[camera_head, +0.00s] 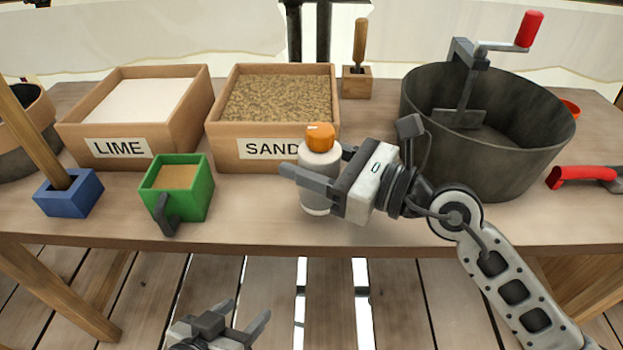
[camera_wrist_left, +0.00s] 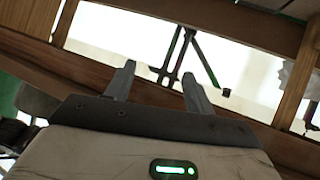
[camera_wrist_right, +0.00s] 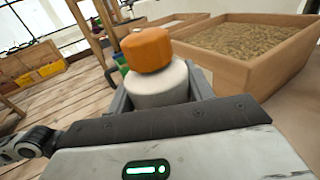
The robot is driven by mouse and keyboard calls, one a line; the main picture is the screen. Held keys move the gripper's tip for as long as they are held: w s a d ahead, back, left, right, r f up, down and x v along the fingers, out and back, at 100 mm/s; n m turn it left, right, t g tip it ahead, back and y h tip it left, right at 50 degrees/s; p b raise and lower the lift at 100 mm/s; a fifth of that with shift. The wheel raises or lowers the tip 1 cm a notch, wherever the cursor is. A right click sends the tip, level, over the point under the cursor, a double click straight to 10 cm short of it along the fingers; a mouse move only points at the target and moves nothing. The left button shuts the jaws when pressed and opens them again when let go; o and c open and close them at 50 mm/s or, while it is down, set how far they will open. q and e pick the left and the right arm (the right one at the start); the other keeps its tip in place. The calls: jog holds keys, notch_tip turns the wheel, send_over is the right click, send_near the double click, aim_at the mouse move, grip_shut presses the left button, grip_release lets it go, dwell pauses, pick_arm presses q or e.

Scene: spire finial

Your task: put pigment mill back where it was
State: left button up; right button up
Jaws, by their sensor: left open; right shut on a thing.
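The pigment mill appears to be the white cylinder with an orange knob (camera_head: 318,160), upright in front of the sand box at the table's front. My right gripper (camera_head: 312,178) is shut on its white body. In the right wrist view the mill (camera_wrist_right: 158,85) sits between the fingers, its orange top clear. Its base is at the tabletop, but I cannot tell whether it touches. My left gripper (camera_head: 240,322) is open and empty, low in front of the table; its fingers also show in the left wrist view (camera_wrist_left: 158,88).
Behind stand a lime box (camera_head: 183,122) and a sand box (camera_head: 225,147). A green cup with a handle (camera_head: 190,203) and a blue block (camera_head: 72,203) are left of the mill. A large grey tub (camera_head: 500,160) with a red-handled crank is right. The front tabletop between cup and mill is clear.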

notch_tip(320, 180, down, 3)
jog(key=shift+r+b, duration=0.1)
jog(key=shift+b, duration=0.35)
pick_arm(q)
jog(key=f, duration=0.3)
jog(key=shift+w+d+g, duration=0.3)
jog(key=shift+w+d, duration=0.05)
jog(key=shift+d, duration=0.05)
jog(key=shift+f, duration=0.15)
pick_arm(e)
jog(key=shift+f, duration=0.25)
jog(key=o, duration=1)
jog(key=shift+r, duration=0.1)
